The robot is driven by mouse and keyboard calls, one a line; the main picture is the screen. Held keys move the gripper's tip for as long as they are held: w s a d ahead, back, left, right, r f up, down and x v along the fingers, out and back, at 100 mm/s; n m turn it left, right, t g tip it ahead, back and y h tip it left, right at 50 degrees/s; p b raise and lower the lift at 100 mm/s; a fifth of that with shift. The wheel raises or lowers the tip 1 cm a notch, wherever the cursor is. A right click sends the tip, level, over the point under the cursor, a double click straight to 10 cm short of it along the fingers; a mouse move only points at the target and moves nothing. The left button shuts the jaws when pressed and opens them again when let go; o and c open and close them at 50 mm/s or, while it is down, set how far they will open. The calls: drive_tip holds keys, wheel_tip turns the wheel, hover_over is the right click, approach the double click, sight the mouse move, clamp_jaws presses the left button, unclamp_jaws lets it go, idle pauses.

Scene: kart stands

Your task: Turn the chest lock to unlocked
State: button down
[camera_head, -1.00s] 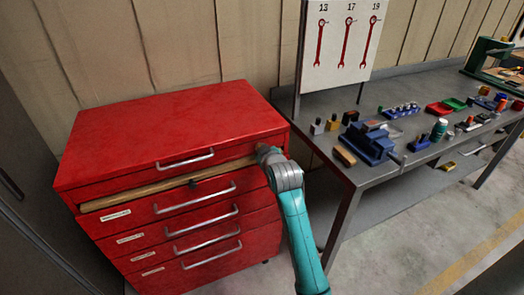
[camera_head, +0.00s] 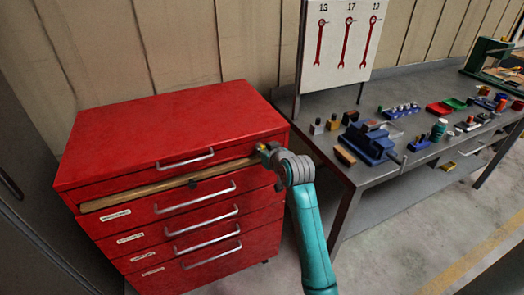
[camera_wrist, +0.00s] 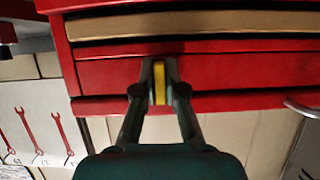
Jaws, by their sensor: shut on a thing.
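The red tool chest (camera_head: 170,130) stands at the left in the head view, with a wooden strip along its front under the top drawer. A yellow lock piece (camera_wrist: 159,83) is between my gripper's fingers (camera_wrist: 165,75) in the wrist view, against the red chest front. My gripper (camera_head: 268,154) is shut on it at the chest's upper right front corner in the head view. A bit of yellow shows there too. The fingers and wrist hide most of the lock, and I cannot tell its setting.
Several silver drawer handles (camera_head: 205,200) stick out of the chest front. A grey workbench (camera_head: 375,170) with a blue vise (camera_head: 370,145) and small parts stands at the right. A wrench board (camera_head: 340,45) stands behind. The floor between chest and bench is partly clear.

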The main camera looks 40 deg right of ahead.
drive_tip(key=c, duration=1.5)
unclamp_jaws()
drive_tip(key=v, duration=1.2)
